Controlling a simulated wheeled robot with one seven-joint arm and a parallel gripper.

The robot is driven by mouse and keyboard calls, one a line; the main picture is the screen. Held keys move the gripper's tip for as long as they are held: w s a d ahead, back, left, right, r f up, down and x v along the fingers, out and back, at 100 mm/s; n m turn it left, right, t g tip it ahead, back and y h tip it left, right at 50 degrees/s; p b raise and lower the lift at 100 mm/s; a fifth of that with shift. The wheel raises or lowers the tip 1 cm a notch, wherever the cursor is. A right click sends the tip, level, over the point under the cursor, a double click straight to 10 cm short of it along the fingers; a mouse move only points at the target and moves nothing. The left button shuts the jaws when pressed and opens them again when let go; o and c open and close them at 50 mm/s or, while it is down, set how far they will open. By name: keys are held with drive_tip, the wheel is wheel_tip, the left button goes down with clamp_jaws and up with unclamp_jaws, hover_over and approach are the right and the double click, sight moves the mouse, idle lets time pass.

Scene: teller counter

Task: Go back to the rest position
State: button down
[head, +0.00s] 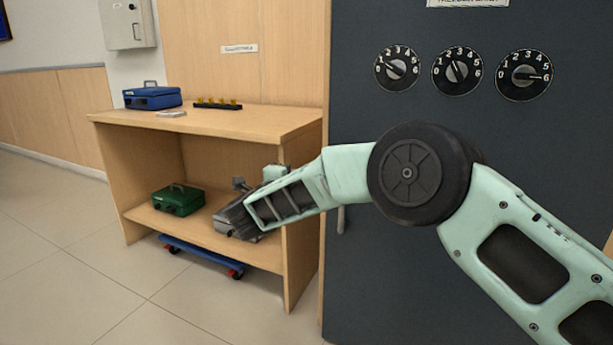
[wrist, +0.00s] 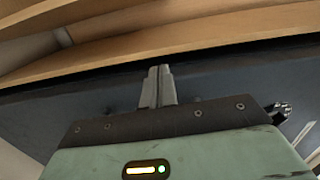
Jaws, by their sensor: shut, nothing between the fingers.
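My gripper (wrist: 159,70) shows in the wrist view with its two fingers together and nothing between them. A dark surface lies behind the fingers, and wooden board edges cross the top of that view. In the head view my arm reaches from the right, across the dark cabinet, toward the open front of the wooden counter. The fingers cannot be made out clearly there, at the far end of my arm.
The wooden counter (head: 230,118) holds a blue cash box (head: 153,98) and a black rack (head: 218,105) on top. A green cash box (head: 178,200) sits on its lower shelf. A blue dolly (head: 205,256) is underneath. The dark cabinet (head: 365,285) has three dials. Floor at left is clear.

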drive_tip(key=s+a+r+n+y, duration=0.5)
drive_tip(key=a+r+n+y, duration=0.1)
drive_tip(key=n+y, duration=0.35)
drive_tip(key=s+f+n+g+y, duration=0.1)
drive_tip(key=s+n+g+y, duration=0.5)
drive_tip(key=s+n, duration=0.6)
drive_tip(key=s+d+f+n+g+h, duration=0.2)
drive_tip(key=s+d+f+g+h, duration=0.1)
drive_tip(key=s+d, duration=0.6)
drive_tip(key=s+d+f+n+g+h, duration=0.35)
drive_tip(key=s+d, duration=0.35)
drive_tip(key=s, duration=0.5)
drive_tip(key=s+d+f+n+g+h, duration=0.2)
drive_tip(key=s+d+f+g, duration=0.15)
drive_tip(key=s+d, duration=0.6)
wheel_tip(320, 180, up, 35)
drive_tip(key=s+p, duration=0.1)
drive_tip(key=p, duration=3.3)
drive_tip(key=shift+s+d+g+h, duration=0.25)
drive_tip(key=shift+s+g+h, duration=0.05)
drive_tip(key=shift+g, duration=0.1)
